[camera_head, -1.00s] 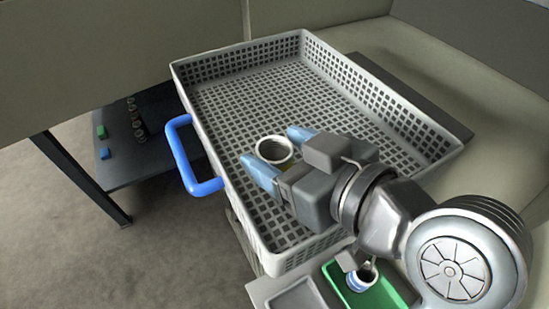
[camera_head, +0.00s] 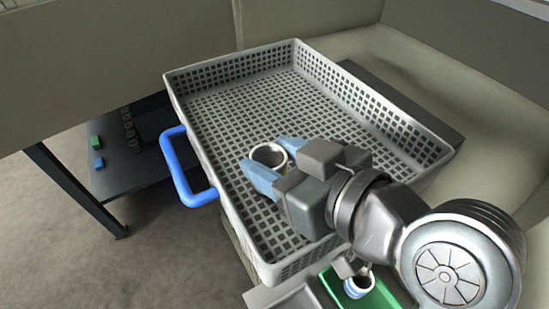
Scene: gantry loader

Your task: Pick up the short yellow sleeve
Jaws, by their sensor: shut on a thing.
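The short sleeve (camera_head: 285,168) is an open ring with a pale metallic rim and a sliver of yellow on its side. It stands upright over the mesh floor in the front part of the grey basket (camera_head: 184,150). My gripper (camera_head: 267,158) reaches in from the right, its light-blue fingertips shut on the sleeve from either side. The fingers and the grey gripper body hide most of the sleeve's lower side. I cannot tell whether its base touches the basket floor.
A blue handle (camera_head: 168,165) sticks out of the basket's left side. At the front, a green tray (camera_head: 328,281) holds a blue-and-white ringed part (camera_head: 357,287). A dark low shelf (camera_head: 118,181) at left bears small green and blue blocks. The rest of the basket is clear.

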